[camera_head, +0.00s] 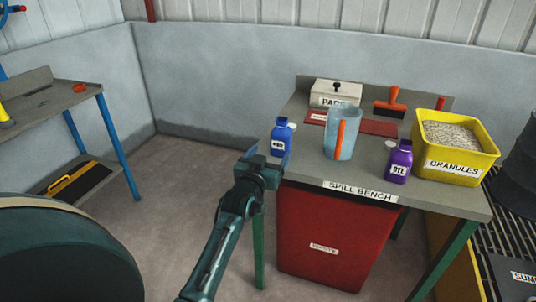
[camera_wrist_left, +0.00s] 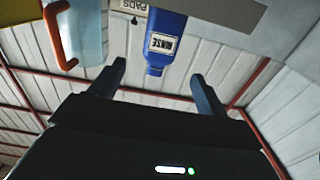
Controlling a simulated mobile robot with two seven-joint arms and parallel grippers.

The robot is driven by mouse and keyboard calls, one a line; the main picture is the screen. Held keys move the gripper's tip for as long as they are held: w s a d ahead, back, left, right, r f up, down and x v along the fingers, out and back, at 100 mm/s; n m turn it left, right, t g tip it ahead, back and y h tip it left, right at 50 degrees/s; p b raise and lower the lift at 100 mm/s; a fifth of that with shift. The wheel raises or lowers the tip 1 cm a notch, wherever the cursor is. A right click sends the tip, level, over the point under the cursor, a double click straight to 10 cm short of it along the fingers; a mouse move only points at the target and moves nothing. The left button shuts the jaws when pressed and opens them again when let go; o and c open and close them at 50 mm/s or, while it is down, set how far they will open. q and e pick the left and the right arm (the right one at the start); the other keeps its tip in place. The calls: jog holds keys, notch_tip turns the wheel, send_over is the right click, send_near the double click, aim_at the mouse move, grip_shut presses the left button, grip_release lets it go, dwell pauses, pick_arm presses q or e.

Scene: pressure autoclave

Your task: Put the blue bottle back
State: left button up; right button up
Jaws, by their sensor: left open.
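The blue bottle (camera_head: 281,139), with a white label and a blue cap, stands upright at the left front of the spill bench (camera_head: 300,172). In the left wrist view the bottle (camera_wrist_left: 165,37) appears upside down, and its label reads RINSE. My left gripper (camera_head: 267,157) is at the bench's left front edge, just in front of the bottle. Its two fingers (camera_wrist_left: 158,72) are spread, with the bottle lined up between them in that view. My right gripper is not in view.
Right of the bottle stand a clear jug (camera_head: 343,145) with an orange handle, a purple bottle (camera_head: 399,163) and a yellow granules tub (camera_head: 457,153). A red bin (camera_head: 322,240) is below. Another bench (camera_head: 60,100) stands left.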

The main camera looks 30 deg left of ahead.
pick_arm(q)
jog(key=s+d+f+m+g+h, duration=0.2)
jog(key=s+d+f+h, duration=0.2)
jog(key=s+d, duration=0.7)
jog(key=s+d+f+m+g+h, duration=0.2)
jog(key=s+d+f, duration=0.5)
jog(key=s+d, duration=0.4)
jog(key=s+g+h, duration=0.1)
jog(key=s+h, duration=0.1)
jog(key=s, duration=0.4)
jog(key=shift+s+d+f+m+h, duration=0.2)
jog(key=shift+d+f+m+h, duration=0.1)
jog(key=shift+f+h, duration=0.1)
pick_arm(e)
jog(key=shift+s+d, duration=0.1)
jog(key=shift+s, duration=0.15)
